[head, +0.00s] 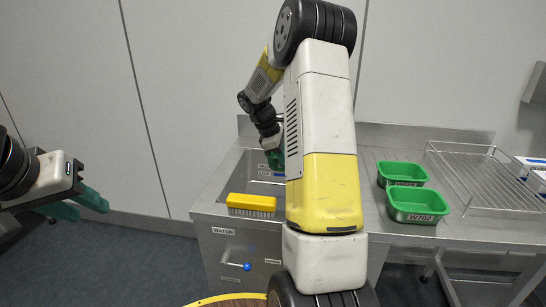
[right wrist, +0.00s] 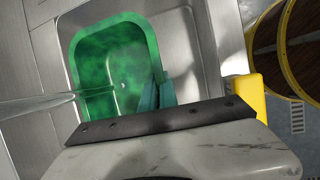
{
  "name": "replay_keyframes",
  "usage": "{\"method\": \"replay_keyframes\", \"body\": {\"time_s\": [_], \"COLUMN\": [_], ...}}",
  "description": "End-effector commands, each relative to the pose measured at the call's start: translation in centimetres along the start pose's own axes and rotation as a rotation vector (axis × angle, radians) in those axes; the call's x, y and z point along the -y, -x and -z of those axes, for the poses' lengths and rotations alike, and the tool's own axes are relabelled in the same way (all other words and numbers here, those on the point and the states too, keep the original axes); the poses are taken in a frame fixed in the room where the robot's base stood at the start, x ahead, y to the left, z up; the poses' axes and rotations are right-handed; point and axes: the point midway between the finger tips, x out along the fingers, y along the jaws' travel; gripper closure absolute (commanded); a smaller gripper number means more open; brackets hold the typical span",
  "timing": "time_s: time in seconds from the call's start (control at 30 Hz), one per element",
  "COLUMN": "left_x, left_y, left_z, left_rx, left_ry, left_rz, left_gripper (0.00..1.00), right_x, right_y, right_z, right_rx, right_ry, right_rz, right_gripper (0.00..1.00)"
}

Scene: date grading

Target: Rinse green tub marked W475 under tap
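A green tub (right wrist: 118,65) with dark, blotchy patches on its inside lies over the steel sink in the right wrist view. Its marking does not show there. My right gripper (right wrist: 166,92) has its teal fingers close together at the tub's right wall and is shut on it. A pale, see-through streak (right wrist: 40,104), like a water stream or spout, comes from the left to the tub. In the head view my right arm hides most of the sink (head: 262,166) and the held tub. My left gripper (head: 78,205) is open and empty at the far left.
A yellow brush (head: 250,203) lies on the sink's front edge, above a WATER label and a blue-knobbed lever (head: 246,267). Right of my arm stand a green tub marked W702 (head: 418,217), another green tub (head: 402,182) and a wire rack (head: 470,160).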

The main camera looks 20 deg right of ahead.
Motion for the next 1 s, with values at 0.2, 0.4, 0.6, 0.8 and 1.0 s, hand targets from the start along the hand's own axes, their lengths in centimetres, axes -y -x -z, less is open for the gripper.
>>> {"method": "replay_keyframes", "body": {"time_s": [0.2, 0.4, 0.6, 0.8, 1.0], "left_x": [0.0, 0.0, 0.0, 0.0, 0.0], "left_y": [0.0, 0.0, 0.0, 0.0, 0.0], "left_z": [0.0, 0.0, 0.0, 0.0, 0.0], "left_rx": [0.0, 0.0, 0.0, 0.0, 0.0], "left_ry": [0.0, 0.0, 0.0, 0.0, 0.0], "left_rz": [0.0, 0.0, 0.0, 0.0, 0.0], "left_gripper": [0.64, 0.64, 0.64, 0.64, 0.64], "right_x": [2.2, 4.2, 6.2, 8.2, 10.1], "right_y": [0.3, 0.6, 0.8, 1.1, 1.3], "right_z": [-0.1, -0.2, -0.3, -0.4, -0.6], "right_rx": [0.0, 0.0, 0.0, -0.001, 0.0], "right_ry": [0.001, 0.001, 0.001, 0.001, 0.001], "right_rz": [-0.001, -0.001, -0.001, -0.002, -0.001], "right_gripper": [1.0, 1.0, 1.0, 1.0, 1.0]}}
